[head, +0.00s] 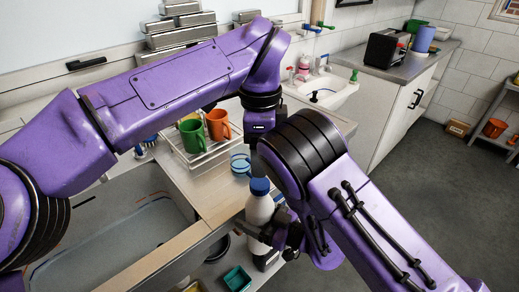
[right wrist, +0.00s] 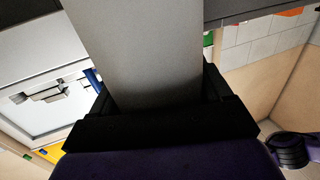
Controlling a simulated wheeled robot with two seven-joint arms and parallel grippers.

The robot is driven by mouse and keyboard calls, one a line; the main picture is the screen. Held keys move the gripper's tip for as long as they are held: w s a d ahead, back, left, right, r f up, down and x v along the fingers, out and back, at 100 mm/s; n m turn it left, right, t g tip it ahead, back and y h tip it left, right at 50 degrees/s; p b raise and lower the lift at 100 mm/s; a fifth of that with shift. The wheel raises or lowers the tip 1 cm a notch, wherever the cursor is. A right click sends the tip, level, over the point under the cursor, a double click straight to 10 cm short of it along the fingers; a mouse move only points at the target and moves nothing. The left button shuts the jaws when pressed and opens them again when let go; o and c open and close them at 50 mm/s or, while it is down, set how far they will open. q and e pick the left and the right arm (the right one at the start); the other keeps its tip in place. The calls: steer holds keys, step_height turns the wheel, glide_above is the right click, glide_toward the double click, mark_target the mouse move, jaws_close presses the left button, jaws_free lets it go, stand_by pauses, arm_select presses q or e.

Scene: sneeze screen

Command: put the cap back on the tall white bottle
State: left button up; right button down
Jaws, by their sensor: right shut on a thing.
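The tall white bottle (head: 259,212) stands upright in the head view, at the right edge of the wooden counter. A dark blue cap (head: 260,186) shows at its top; I cannot tell whether it is seated or only resting there. My right gripper (head: 270,236) is shut on the bottle's lower body. In the right wrist view the bottle (right wrist: 140,50) fills the space between the dark jaws (right wrist: 155,100). My left gripper (head: 257,135) points down just above the cap; its fingertips are partly hidden by my right arm, so their opening is unclear.
A rack (head: 200,152) holds a green mug (head: 192,135) and an orange mug (head: 217,125). A light-blue striped cup (head: 240,164) stands close behind the bottle. A large basin (head: 110,235) lies at left. A teal container (head: 237,279) is below. Open floor lies at right.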

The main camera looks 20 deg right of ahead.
mark_target(260, 182)
arm_select(q)
step_height(260, 182, down, 8)
steer(key=shift+r, duration=0.1)
stand_by(0.4)
